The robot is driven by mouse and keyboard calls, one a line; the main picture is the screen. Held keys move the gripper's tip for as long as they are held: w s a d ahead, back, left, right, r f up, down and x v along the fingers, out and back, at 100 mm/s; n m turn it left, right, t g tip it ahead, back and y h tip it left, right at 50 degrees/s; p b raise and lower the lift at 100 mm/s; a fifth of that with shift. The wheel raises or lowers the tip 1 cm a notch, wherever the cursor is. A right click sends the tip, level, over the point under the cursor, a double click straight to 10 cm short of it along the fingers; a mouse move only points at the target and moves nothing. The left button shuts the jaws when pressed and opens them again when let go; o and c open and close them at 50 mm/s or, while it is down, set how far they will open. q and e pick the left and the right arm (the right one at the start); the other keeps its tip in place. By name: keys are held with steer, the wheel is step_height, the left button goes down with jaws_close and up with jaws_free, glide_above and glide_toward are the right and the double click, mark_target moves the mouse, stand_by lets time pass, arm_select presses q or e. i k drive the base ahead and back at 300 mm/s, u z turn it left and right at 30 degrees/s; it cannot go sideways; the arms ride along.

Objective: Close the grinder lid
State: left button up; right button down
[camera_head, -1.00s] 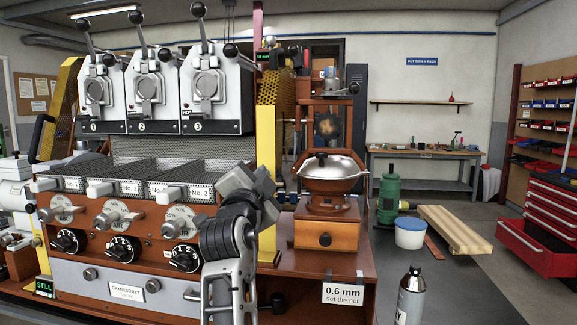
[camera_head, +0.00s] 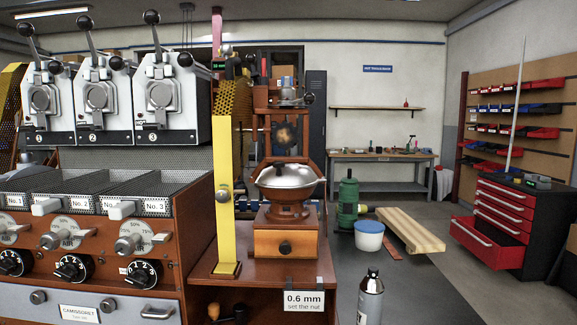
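The grinder (camera_head: 285,243) stands on the wooden bench right of the roaster, a wooden box with a small drawer and a round metal bowl on top. A shiny silver domed lid (camera_head: 287,177) with a small knob lies over the bowl, inside the wooden uprights. I cannot tell from here whether its rim is fully seated. Neither of my grippers shows in this view.
A yellow post (camera_head: 227,190) stands just left of the grinder. The roaster panel (camera_head: 95,240) with levers and knobs fills the left. A "0.6 mm" card (camera_head: 304,301) is at the bench front. A metal canister (camera_head: 371,300) stands right of the bench.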

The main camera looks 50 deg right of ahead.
mark_target(280, 175)
steer(key=z, duration=0.55)
steer(key=i, duration=0.35)
steer(key=z, duration=0.75)
